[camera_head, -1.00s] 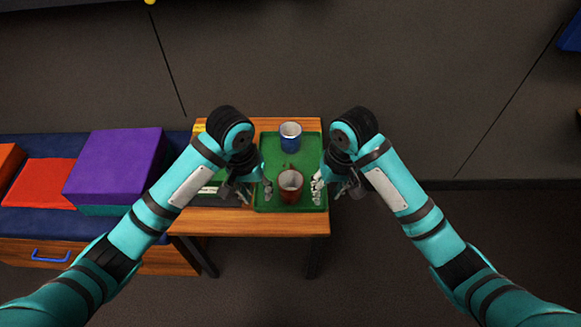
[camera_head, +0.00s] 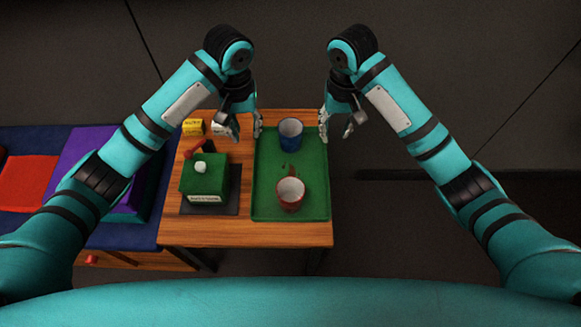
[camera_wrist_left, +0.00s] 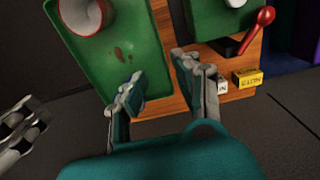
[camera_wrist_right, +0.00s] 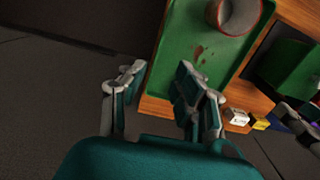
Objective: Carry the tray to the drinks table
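The green tray (camera_head: 309,165) lies flat on a wooden table. A blue mug (camera_head: 290,135) stands at its far end and a red mug (camera_head: 290,194) at its near end, both upright. My left gripper (camera_head: 246,130) is open at the tray's left edge, near the far corner. My right gripper (camera_head: 336,130) is open at the right edge, opposite it. Each has one finger over the tray and one outside. Exact height over the rim is unclear.
Left of the tray are a green box (camera_head: 204,178) with a white knob and red lever on a dark base, a yellow box (camera_head: 193,126) and a small white box (camera_head: 219,128). A blue bench (camera_head: 40,142) with cushions adjoins the table. Floor right of the table is clear.

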